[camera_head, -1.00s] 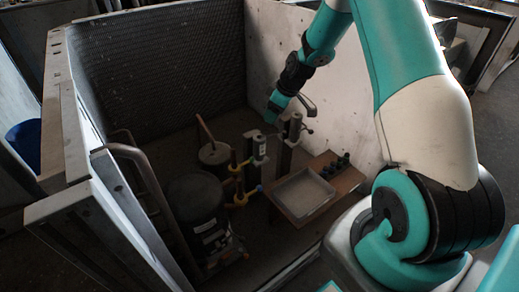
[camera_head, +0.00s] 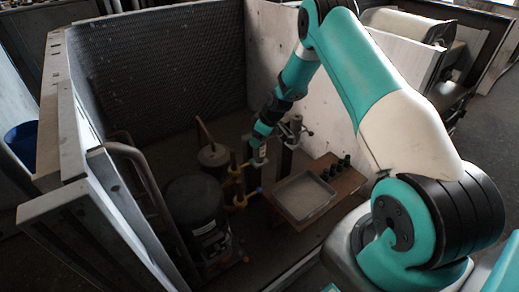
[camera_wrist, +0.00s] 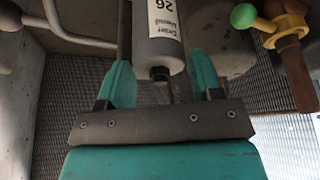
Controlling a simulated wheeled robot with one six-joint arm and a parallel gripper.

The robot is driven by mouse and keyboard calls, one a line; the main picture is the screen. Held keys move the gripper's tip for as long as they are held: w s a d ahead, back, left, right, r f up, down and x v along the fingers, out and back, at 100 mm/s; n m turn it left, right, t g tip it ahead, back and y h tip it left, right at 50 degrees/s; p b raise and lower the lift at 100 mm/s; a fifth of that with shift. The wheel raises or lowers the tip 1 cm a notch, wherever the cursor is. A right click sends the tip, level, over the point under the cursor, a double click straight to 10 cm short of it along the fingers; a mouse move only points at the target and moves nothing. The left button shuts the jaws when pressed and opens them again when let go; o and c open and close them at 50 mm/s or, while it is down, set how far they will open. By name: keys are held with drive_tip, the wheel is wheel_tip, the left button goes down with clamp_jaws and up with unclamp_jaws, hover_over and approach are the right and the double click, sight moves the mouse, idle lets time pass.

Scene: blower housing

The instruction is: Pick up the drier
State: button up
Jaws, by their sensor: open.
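The drier (camera_wrist: 160,52) is a grey cylinder with a white label reading "Drier" and "26" in the wrist view. Its end with a small dark stub lies between the two teal fingers of my gripper (camera_wrist: 160,76). The fingers are open, and gaps show on both sides of the drier. In the head view the drier (camera_head: 259,158) stands upright just below my gripper (camera_head: 262,137), which partly hides its top.
A copper pipe and valve with yellow and green parts (camera_wrist: 287,28) stand right of the drier. A black compressor (camera_head: 195,208), a small tank (camera_head: 213,156) and a square tray (camera_head: 304,198) on a wooden board are close by. Housing walls (camera_head: 150,75) enclose them.

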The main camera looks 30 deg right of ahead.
clamp_jaws()
drive_tip(key=shift+r, duration=0.1)
